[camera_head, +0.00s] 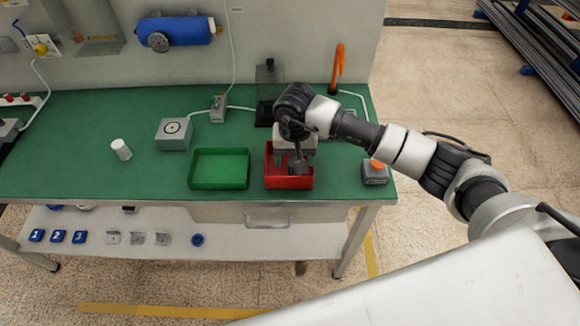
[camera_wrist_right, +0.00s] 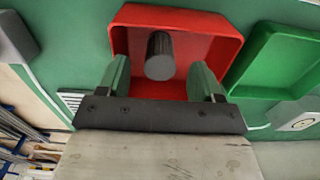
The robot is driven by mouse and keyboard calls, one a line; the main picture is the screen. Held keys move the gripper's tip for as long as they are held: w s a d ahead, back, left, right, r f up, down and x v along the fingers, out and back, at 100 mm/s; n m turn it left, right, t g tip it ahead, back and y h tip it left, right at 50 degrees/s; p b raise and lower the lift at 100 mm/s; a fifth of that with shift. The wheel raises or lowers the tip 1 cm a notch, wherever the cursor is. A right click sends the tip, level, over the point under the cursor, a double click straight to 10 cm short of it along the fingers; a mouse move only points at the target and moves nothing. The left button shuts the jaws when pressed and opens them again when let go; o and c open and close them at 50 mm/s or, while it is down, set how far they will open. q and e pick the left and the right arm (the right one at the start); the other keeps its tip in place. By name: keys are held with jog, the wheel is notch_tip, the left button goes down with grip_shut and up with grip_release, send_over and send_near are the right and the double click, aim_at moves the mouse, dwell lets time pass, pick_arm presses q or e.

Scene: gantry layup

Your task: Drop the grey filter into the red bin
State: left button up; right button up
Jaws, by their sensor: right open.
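The red bin (camera_head: 289,182) stands on the green bench top, to the right of the green bin. My right gripper (camera_head: 292,156) is above the red bin, pointing down. In the right wrist view the red bin (camera_wrist_right: 225,30) lies beyond my fingers (camera_wrist_right: 160,82), which are open and wide apart. The dark grey filter (camera_wrist_right: 160,55), a cylinder, shows within the red bin's outline, between the fingertips and touching neither. I cannot tell whether it rests on the bin floor. In the head view it shows as a dark shape (camera_head: 298,165) at the bin. My left gripper is not in view.
The green bin (camera_head: 219,170) stands close to the left of the red one. A white cylinder (camera_head: 121,149) and a grey box with a round top mark (camera_head: 174,134) stand further left. A grey box with an orange button (camera_head: 375,172) is at the bench's right edge.

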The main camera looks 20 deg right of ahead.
notch_tip(320, 180, up, 11)
jog(key=b, duration=0.2)
jog(key=shift+b, duration=0.3)
jog(key=shift+f, duration=0.15)
